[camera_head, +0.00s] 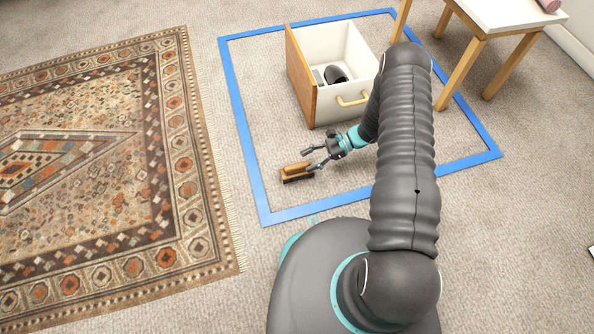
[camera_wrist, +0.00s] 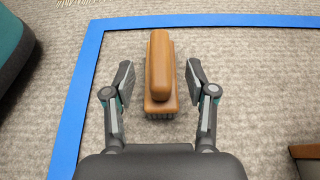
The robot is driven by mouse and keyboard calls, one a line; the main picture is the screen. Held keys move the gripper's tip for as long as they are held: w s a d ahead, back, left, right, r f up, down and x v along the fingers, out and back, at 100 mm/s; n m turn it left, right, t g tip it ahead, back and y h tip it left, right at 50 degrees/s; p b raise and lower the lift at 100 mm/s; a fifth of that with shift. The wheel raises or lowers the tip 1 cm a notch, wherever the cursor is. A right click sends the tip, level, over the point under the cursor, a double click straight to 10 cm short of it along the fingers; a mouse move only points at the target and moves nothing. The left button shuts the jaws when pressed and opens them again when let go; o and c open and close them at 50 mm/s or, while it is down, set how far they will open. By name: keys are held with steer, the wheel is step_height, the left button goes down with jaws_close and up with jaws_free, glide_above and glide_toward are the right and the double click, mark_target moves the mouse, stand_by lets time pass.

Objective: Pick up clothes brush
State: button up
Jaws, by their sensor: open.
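The clothes brush (camera_head: 296,170) lies on the carpet inside the blue-taped square, near its left side. It has an orange-brown wooden handle and back with dark bristles underneath. In the wrist view the brush (camera_wrist: 160,72) lies lengthwise between the two fingers of my gripper (camera_wrist: 160,85), with a gap on each side. My gripper (camera_head: 312,160) is open and close to the brush in the head view. The bristles are mostly hidden under the wood.
A drawer box (camera_head: 301,75) with dark items inside stands behind my gripper. Blue tape (camera_head: 244,130) bounds the area. A patterned rug (camera_head: 165,150) lies left. A small white-topped table (camera_head: 500,12) stands at the back right. Carpet around the brush is clear.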

mark_target(300, 164)
steer(key=x, duration=0.5)
jaws_close()
